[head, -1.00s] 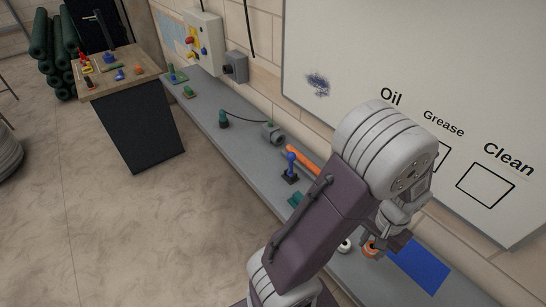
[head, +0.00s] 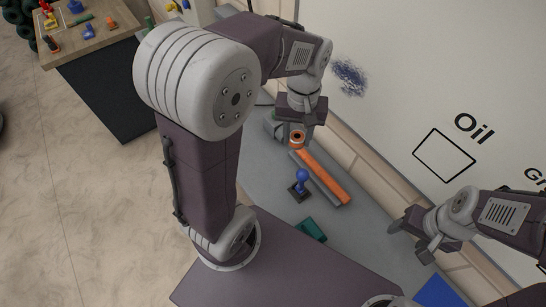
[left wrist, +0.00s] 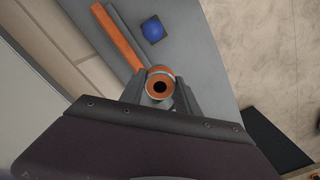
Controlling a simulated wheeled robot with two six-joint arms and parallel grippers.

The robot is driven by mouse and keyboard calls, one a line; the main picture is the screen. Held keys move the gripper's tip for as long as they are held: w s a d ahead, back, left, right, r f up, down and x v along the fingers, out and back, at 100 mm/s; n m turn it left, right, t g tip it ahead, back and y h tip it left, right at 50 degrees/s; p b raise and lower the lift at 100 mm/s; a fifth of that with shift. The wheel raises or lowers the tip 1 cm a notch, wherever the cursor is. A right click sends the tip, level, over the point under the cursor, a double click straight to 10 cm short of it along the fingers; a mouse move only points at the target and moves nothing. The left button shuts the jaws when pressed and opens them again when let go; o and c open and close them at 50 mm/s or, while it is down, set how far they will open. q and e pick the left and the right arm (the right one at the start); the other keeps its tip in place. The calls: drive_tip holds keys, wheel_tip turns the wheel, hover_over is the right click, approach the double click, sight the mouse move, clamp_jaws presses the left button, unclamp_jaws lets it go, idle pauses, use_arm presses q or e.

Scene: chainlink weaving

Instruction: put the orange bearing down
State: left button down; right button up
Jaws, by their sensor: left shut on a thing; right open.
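The orange bearing (head: 297,138) is a short ring with a dark bore. My left gripper (head: 296,126) is shut on it, over the grey bench beside the wall. In the left wrist view the bearing (left wrist: 160,84) sits between the fingertips, its bore facing the camera. It appears close to the end of an orange bar (head: 322,176); I cannot tell whether it touches the bar or how high it is above the bench. My right gripper (head: 414,238) is open and empty at the right, near the wall.
A blue-knobbed stick on a black base (head: 301,184) and a dark green block (head: 311,229) stand on the bench (head: 262,188). A grey motor-like part is partly hidden behind my left gripper. A blue mat (head: 438,292) lies at lower right.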

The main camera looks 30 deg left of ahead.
use_arm(q)
drive_tip(key=shift+s+d, duration=0.2)
drive_tip(key=shift+d, duration=0.1)
wheel_tip(320, 180, down, 3)
drive_tip(key=s, duration=0.1)
drive_tip(key=b, duration=0.2)
hover_over(293, 178)
wheel_tip(293, 178, down, 10)
drive_tip(key=shift+w, duration=0.1)
drive_tip(key=shift+s+d+f, duration=0.1)
drive_tip(key=shift+s+f, duration=0.15)
drive_tip(key=shift+f, duration=0.4)
wheel_tip(293, 178, down, 3)
drive_tip(key=shift+w+f, duration=0.25)
use_arm(e)
drive_tip(key=shift+s+d+f, duration=0.2)
drive_tip(key=shift+s+f, duration=0.05)
drive_tip(key=shift+f, duration=0.3)
drive_tip(key=shift+s+d+f, duration=0.2)
drive_tip(key=shift+f, duration=0.35)
use_arm(q)
drive_tip(key=shift+s, duration=0.15)
